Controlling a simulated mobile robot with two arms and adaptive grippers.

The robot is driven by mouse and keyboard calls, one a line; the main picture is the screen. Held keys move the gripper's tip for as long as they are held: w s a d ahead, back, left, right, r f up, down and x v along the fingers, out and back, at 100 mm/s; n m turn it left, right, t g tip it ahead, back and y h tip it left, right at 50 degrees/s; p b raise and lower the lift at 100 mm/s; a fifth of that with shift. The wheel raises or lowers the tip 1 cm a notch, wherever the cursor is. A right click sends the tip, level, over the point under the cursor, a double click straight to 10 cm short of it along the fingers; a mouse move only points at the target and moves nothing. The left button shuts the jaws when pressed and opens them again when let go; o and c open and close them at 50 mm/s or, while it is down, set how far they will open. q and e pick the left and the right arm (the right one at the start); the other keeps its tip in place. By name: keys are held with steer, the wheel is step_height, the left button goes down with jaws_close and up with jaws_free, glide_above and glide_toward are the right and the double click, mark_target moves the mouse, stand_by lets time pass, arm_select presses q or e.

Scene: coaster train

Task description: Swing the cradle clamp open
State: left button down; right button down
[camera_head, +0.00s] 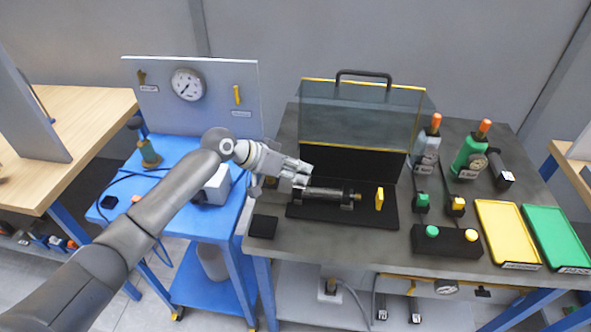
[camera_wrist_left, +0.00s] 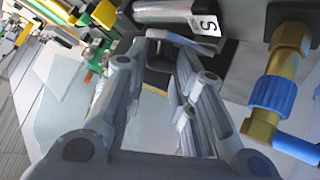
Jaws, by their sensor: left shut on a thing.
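The cradle (camera_head: 335,216) is a low black base on the dark bench, under a raised clear lid with yellow edges. A grey cylinder (camera_head: 325,192) lies level in it. The cylinder also shows in the left wrist view (camera_wrist_left: 178,14) with a label reading S. My left gripper (camera_head: 303,181) is at the cylinder's left end. It is shut on a small part there, seemingly the cradle clamp, a grey bar (camera_wrist_left: 188,41) between the fingertips in the left wrist view. The fingers hide most of it. My right gripper is not in view.
The raised lid (camera_head: 350,115) stands just behind the cradle. A yellow upright tab (camera_head: 379,199) is at its right. A button box (camera_head: 445,240), yellow tray (camera_head: 508,234) and green tray (camera_head: 558,238) are further right. A blue cart (camera_head: 195,226) stands left.

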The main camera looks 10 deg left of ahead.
arm_select(q)
steer(key=shift+w+r+n+g+p, duration=0.45)
steer(key=shift+w+r+g, duration=0.25)
steer(key=shift+w+r, duration=0.15)
steer(key=c, duration=1.5)
jaws_free()
steer(key=shift+o, duration=1.1)
steer(key=shift+d+f, duration=0.1)
steer(key=shift+f, duration=0.1)
steer(key=shift+s, duration=0.1)
steer(key=v, duration=1.2)
